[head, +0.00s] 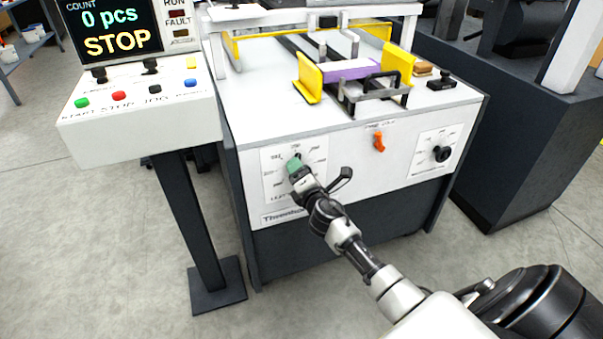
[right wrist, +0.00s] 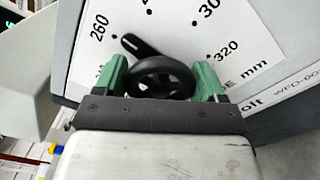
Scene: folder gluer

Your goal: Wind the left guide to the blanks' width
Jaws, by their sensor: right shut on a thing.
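The left guide (head: 310,80) is a yellow plate left of the purple-edged blanks (head: 350,70) on the machine top; I cannot tell whether it touches them. The left dial (head: 268,187) is on the machine's front panel. My right gripper (head: 297,168) reaches it from the lower right and covers its middle. In the right wrist view, the green fingers are shut on the black handwheel (right wrist: 161,76), one on each side. A black bar (right wrist: 140,46) sticks out from behind the wheel, toward the upper left, near the 260 mark. My left gripper is not in view.
A second black knob (head: 441,154) with a scale sits at the panel's right. An orange switch (head: 379,142) is between the dials. The control console (head: 140,122) stands at left, showing 0 pcs and STOP. The right guide (head: 399,64) is yellow too.

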